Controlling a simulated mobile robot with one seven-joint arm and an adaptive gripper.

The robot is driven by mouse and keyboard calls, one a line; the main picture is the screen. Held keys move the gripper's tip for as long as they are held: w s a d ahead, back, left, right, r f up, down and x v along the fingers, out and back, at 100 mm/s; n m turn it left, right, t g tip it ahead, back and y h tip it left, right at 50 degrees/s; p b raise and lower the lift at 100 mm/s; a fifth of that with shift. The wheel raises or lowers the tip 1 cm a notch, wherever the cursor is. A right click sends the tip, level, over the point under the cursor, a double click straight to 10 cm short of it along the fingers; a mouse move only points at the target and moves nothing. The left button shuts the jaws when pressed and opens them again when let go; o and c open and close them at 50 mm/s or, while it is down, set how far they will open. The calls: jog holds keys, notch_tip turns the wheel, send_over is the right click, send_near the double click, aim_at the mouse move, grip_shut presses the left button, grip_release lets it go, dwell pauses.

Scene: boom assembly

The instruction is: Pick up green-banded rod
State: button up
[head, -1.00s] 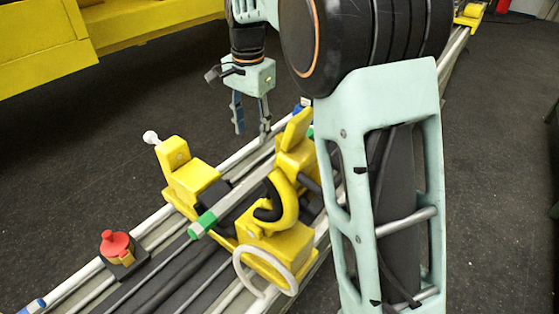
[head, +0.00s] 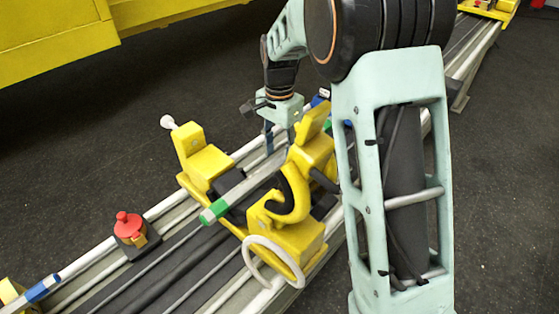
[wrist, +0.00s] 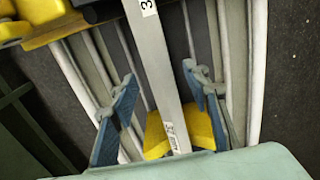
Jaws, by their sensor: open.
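The green-banded rod (head: 243,188) is a straight grey bar with a green band near its near end. In the head view it lies across a yellow clamp fixture (head: 207,168), with the green end sticking out toward me. My gripper (head: 281,141) points down at the rod's far part, partly hidden by the yellow clamp. In the wrist view the grey bar (wrist: 152,60), with small white labels, runs between the blue fingers of my gripper (wrist: 159,78). The fingers are open, with a gap on each side of the bar. The green band is out of the wrist view.
The fixture sits on a bench of long rails (head: 180,262). A white handwheel (head: 272,262) and a curved yellow hook (head: 290,200) stand beside the rod. A red-topped part (head: 129,222) sits on the rails at left. The dark floor (head: 500,200) at right is clear.

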jog(key=shift+f, duration=0.6)
grip_shut()
jog(key=shift+r, duration=0.15)
